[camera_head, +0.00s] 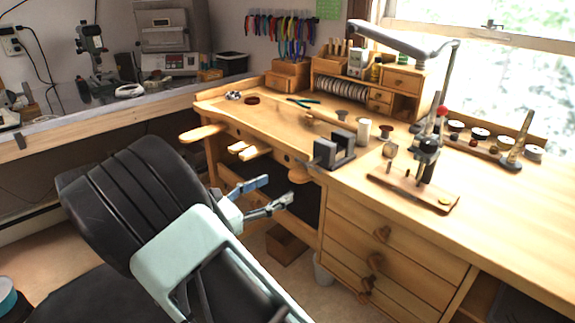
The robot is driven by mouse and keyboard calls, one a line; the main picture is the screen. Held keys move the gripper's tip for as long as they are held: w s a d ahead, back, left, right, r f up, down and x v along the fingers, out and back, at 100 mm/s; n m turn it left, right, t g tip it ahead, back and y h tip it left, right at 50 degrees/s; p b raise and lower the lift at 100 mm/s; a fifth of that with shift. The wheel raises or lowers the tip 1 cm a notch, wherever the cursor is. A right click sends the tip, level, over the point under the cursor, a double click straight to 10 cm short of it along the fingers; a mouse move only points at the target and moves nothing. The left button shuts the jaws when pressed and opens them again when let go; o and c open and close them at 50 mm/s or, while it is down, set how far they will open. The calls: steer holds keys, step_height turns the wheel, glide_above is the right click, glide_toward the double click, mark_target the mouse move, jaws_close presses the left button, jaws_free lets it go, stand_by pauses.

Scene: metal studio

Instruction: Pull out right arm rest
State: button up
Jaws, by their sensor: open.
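The wooden jeweler's bench (262,118) has a curved front edge. A rounded wooden tab that looks like the right arm rest (298,175) shows at the right end of this edge, just below the dark vise block; only a short part sticks out. The left arm rest (202,133) is a longer wooden tongue sticking out at the left end. My gripper (280,190) is open and empty, in front of and below the bench edge, with its fingers pointing right. In the picture its tips are just below and left of the right tab, apparently not touching it.
A short wooden bench pin (247,152) juts out mid-edge. A dark vise-like block (333,151) stands above the right tab. Drawers (385,243) with round knobs lie to the right. A wooden box (287,243) sits on the floor below. My arm fills the lower left.

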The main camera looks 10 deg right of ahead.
mark_target(301, 172)
steer(key=b+x, duration=0.1)
steer(key=x, duration=0.4)
steer(key=b+x, duration=0.1)
steer(key=x, duration=0.4)
steer(key=shift+w+d+f, duration=0.1)
steer(key=shift+w+d, duration=0.05)
steer(key=shift+w, duration=0.3)
